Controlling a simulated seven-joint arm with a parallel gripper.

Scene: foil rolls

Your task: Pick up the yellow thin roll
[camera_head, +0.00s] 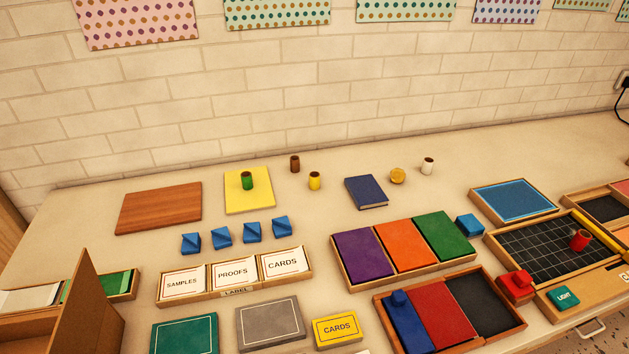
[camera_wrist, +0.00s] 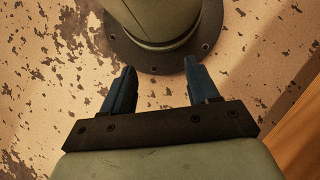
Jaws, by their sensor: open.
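A small yellow roll (camera_head: 314,181) stands upright on the table near the back, just right of the yellow square sheet. A green roll (camera_head: 247,181) stands on that yellow sheet (camera_head: 262,205), and a brown roll (camera_head: 295,164) stands behind the yellow roll. My gripper (camera_wrist: 161,90) shows only in the wrist view, with its two blue fingers apart and nothing between them. It is over a worn, speckled surface, facing a round grey-green base. No roll shows in the wrist view.
Blue blocks (camera_head: 221,235) and a three-part colour tray (camera_head: 403,250) lie in front. A wooden board (camera_head: 159,207) lies left.

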